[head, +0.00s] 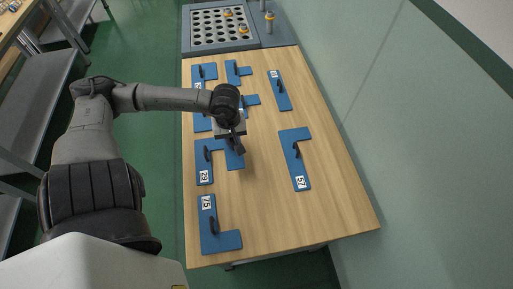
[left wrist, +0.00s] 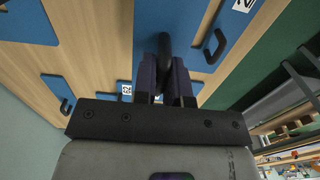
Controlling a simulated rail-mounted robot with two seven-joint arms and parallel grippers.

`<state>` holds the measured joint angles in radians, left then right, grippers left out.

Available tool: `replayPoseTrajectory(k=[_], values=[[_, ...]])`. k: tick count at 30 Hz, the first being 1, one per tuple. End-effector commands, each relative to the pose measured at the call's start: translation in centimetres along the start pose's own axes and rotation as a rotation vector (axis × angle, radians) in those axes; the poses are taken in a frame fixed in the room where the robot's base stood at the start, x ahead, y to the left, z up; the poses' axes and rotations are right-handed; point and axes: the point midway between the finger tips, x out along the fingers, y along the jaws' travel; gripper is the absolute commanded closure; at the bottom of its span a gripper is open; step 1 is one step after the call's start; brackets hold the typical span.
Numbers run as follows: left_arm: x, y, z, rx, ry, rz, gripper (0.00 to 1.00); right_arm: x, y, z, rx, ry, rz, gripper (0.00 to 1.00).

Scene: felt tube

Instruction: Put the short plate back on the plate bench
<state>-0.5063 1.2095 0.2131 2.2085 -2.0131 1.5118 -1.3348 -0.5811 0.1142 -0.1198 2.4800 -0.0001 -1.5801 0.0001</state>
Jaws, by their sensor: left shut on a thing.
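My left gripper (head: 237,146) is over the left-middle of the wooden bench. In the left wrist view its fingers (left wrist: 165,80) are shut on the dark handle of a blue plate (left wrist: 180,18). In the head view this plate (head: 235,161) shows partly below the gripper, close to the right side of the plate labelled 29 (head: 204,174). I cannot tell whether it touches the bench or that plate. The bench top (head: 262,200) is light wood. Which plate is the short one cannot be read from a label. My right gripper is not in view.
A plate labelled 57 (head: 299,165) lies at right and one labelled 75 (head: 209,235) at front left. Several more blue handled plates lie at the back, including one at back right (head: 280,92). A grey holed rack (head: 222,27) stands beyond. The bench's front right is clear.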

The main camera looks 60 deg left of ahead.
Motion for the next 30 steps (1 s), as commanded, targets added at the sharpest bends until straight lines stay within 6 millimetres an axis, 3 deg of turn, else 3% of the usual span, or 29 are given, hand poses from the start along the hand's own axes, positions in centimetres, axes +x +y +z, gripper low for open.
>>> replayPoseTrajectory(k=[21, 30], values=[[4.4, 7.5, -0.9, -0.001, 0.0, 0.003, 1.0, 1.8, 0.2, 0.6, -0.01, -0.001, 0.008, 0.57], [5.2, 8.3, -1.0, 0.001, 0.001, -0.001, 1.0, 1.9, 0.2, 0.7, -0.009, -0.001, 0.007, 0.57]])
